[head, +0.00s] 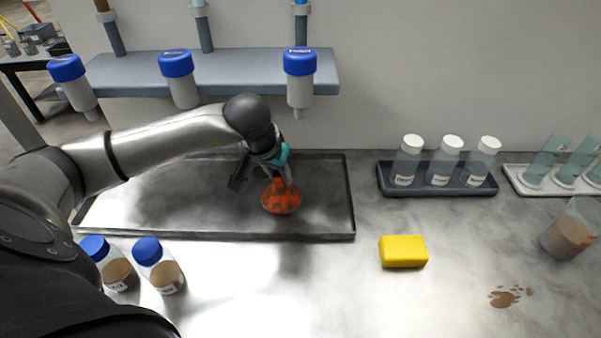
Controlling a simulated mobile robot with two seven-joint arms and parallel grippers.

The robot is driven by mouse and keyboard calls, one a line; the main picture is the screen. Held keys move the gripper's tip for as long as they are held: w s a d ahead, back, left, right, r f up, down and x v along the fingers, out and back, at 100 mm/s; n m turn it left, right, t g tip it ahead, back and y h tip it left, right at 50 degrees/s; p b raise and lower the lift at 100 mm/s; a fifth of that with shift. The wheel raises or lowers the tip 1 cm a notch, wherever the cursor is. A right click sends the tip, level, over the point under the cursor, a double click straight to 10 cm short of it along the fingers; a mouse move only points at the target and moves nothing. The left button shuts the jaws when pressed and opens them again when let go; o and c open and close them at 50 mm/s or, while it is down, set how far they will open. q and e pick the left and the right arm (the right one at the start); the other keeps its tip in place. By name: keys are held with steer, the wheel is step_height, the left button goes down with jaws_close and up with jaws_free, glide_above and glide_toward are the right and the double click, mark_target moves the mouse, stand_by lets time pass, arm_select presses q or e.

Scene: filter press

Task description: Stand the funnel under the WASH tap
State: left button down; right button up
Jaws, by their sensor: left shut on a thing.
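The funnel (281,199), orange-red with dark patches, is in my left gripper (267,172) over the right part of the dark drip tray (343,196). Whether it touches the tray floor I cannot tell. My left gripper is shut on its upper part, and the fingers partly hide it. Three blue-capped taps hang from the grey shelf: a left one (76,84), a middle one (181,78) and a right one (299,80). Their lettering is too small to read. In the picture the funnel is below and slightly left of the right tap's spout. My right gripper is out of view.
Two blue-capped bottles (159,268) stand in front of the tray. A yellow sponge (403,251), a rack (438,188) of white-capped bottles, a pale rack (555,186) and a beaker (568,234) are to the right. A brown spill (508,296) lies front right.

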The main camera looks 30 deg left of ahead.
arm_select(q)
steer(key=shift+w+d, duration=1.55)
steer(key=shift+w, duration=0.15)
steer(key=shift+d+f, duration=0.1)
steer(key=shift+f, duration=0.45)
steer(key=shift+f, duration=0.15)
steer(key=c, duration=1.1)
jaws_free()
steer(key=shift+f, duration=0.1)
steer(key=o, duration=0.5)
steer(key=shift+r, duration=0.2)
steer(key=p+v, duration=0.1)
steer(key=v, duration=1.1)
steer(key=shift+w+r+p, duration=0.1)
steer(key=shift+p, duration=0.25)
